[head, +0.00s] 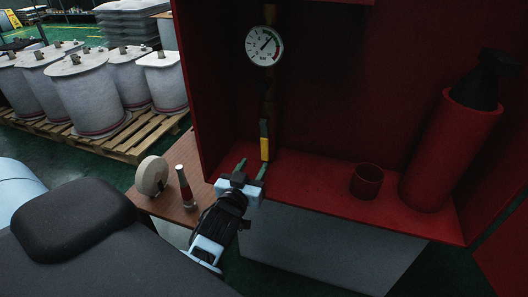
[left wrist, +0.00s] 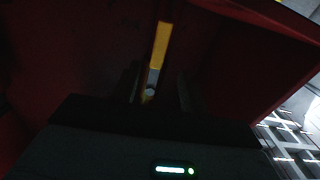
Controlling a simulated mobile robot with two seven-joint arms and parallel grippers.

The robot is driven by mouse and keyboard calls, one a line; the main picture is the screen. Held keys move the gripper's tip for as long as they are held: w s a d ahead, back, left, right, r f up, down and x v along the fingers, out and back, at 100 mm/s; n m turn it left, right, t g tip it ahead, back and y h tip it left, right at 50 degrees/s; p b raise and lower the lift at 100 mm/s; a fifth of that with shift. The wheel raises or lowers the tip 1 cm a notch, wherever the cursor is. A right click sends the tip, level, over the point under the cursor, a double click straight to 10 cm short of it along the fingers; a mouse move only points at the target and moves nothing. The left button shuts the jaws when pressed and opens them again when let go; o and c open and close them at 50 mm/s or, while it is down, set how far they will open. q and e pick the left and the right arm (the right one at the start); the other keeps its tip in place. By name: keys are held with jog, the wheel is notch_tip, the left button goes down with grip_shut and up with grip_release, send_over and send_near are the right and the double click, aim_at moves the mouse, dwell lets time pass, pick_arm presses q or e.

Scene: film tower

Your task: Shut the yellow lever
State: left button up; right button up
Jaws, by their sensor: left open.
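The yellow lever (head: 265,148) hangs upright on the dark vertical pipe (head: 268,95) below a round gauge, inside a red cabinet. In the left wrist view the lever (left wrist: 161,45) is a bright yellow bar, with a grey part and a small pale round part below it. My left gripper (head: 252,169) is open at the cabinet's front edge, just below the lever. Its dark fingers (left wrist: 158,88) stand on either side of the lever's lower part in the wrist view. I cannot tell whether they touch it. My right gripper is not in view.
The gauge (head: 265,46) is above the lever. A red cup (head: 367,181) and a red cylinder with a black top (head: 450,150) stand on the cabinet floor to the right. A wooden table (head: 165,205) at left holds a pale roll (head: 152,176) and a red-and-silver object (head: 185,187).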

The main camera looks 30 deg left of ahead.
aim_at(264, 148)
pick_arm(q)
jog(key=x, duration=0.7)
jog(key=shift+w, duration=0.25)
grip_shut()
